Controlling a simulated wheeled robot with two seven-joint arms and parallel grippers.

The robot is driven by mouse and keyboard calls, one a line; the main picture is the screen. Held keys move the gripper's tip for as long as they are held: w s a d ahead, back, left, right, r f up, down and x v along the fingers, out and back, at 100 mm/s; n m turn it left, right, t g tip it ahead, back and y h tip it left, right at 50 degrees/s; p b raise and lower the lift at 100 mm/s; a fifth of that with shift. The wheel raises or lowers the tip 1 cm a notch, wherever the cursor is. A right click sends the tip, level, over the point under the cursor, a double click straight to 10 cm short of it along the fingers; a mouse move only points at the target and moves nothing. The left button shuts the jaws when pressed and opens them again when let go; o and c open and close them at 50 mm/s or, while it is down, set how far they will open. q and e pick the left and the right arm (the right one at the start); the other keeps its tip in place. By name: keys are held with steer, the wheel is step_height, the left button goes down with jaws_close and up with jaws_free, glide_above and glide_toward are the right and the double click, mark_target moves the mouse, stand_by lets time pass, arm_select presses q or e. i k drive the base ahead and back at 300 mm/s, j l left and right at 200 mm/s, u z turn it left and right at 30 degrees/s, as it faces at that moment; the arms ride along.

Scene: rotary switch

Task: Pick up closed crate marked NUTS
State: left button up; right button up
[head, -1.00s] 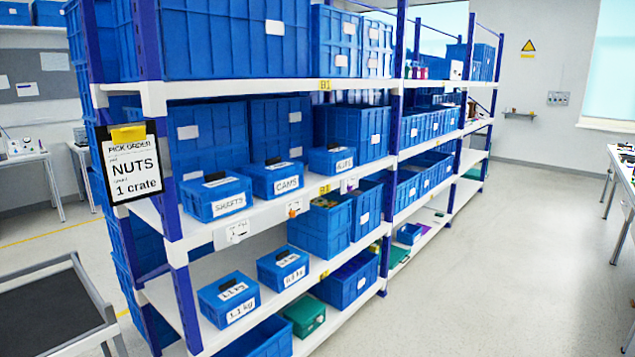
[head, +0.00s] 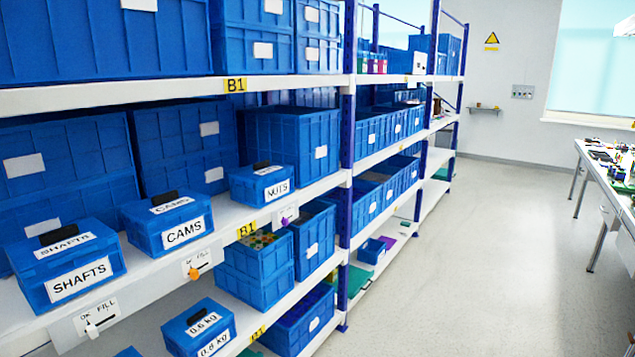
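The closed blue crate marked NUTS (head: 262,185) stands on the middle shelf, right of two similar closed crates. It has a white label on its front, another on its lid and a dark handle on top. The crate marked CAMS (head: 167,222) stands to its left, and the crate marked SHAFTS (head: 66,264) is further left and nearer. Neither of my grippers shows in the head view.
The shelf rack (head: 225,222) fills the left side, with large blue bins behind the small crates. Small crates with weight labels (head: 198,328) stand on the lower shelf. Open floor (head: 480,260) lies to the right, before a workbench (head: 605,185).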

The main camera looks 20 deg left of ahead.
mark_target(259, 185)
steer(key=i+u, duration=0.1)
steer(key=i, duration=0.45)
steer(key=i+l, duration=0.15)
steer(key=i, duration=0.4)
steer(key=i+u, duration=0.25)
steer(key=u, duration=0.2)
steer(key=i+l+u, duration=0.2)
steer(key=u, duration=0.25)
steer(key=i+l+u, duration=0.25)
steer(key=u, duration=0.25)
steer(key=i, duration=0.05)
